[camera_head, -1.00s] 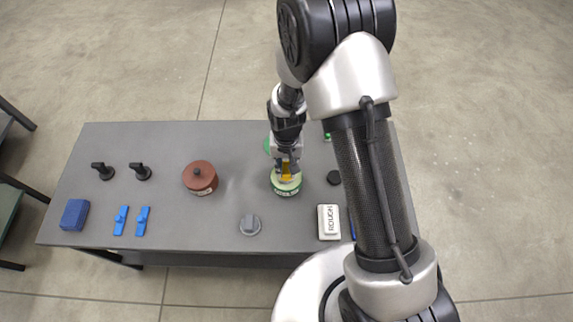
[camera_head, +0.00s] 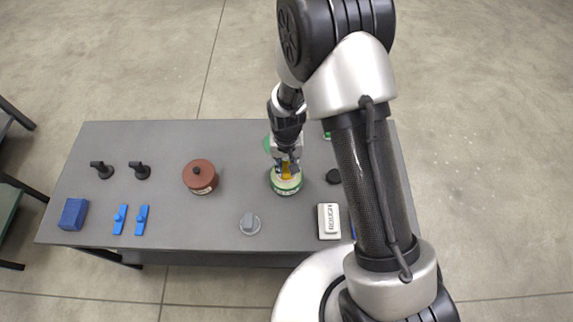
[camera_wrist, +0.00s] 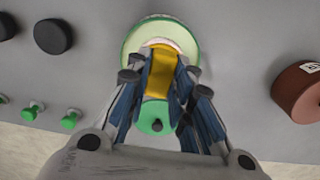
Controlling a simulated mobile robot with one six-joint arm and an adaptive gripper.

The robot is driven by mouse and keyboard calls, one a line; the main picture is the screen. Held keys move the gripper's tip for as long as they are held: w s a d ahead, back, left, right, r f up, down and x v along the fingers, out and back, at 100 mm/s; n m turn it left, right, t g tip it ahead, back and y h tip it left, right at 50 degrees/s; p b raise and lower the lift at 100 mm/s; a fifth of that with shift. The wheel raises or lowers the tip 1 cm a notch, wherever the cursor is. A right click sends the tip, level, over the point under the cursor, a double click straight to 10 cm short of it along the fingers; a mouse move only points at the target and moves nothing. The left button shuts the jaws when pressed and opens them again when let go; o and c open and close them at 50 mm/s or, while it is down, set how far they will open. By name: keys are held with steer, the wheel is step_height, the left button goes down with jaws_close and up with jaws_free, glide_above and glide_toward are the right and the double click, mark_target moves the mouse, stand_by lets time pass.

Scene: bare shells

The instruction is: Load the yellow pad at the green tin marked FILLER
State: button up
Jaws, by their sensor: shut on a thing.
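The green tin (camera_head: 286,187) stands on the grey table right of centre, with a green label band on its front and a pale green rim. In the wrist view the tin (camera_wrist: 135,43) shows from above with a pale opening. My gripper (camera_head: 287,168) is shut on the yellow pad (camera_wrist: 160,75), which lies between its blue-lined fingers. The pad's far end is over the tin's opening. I cannot tell whether it touches what is inside. A green round lid with a dark knob (camera_wrist: 153,118) lies beside the tin, partly hidden by the fingers.
A red-brown lidded tin (camera_head: 200,177) stands to the left. A white block marked ROUGH (camera_head: 328,221), a grey knob (camera_head: 249,224) and a black disc (camera_head: 333,177) are nearby. A blue block (camera_head: 74,214), blue clips and black handles sit at the left.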

stand_by(0.6)
steer(key=shift+r+p, duration=2.55)
steer(key=shift+r, duration=0.95)
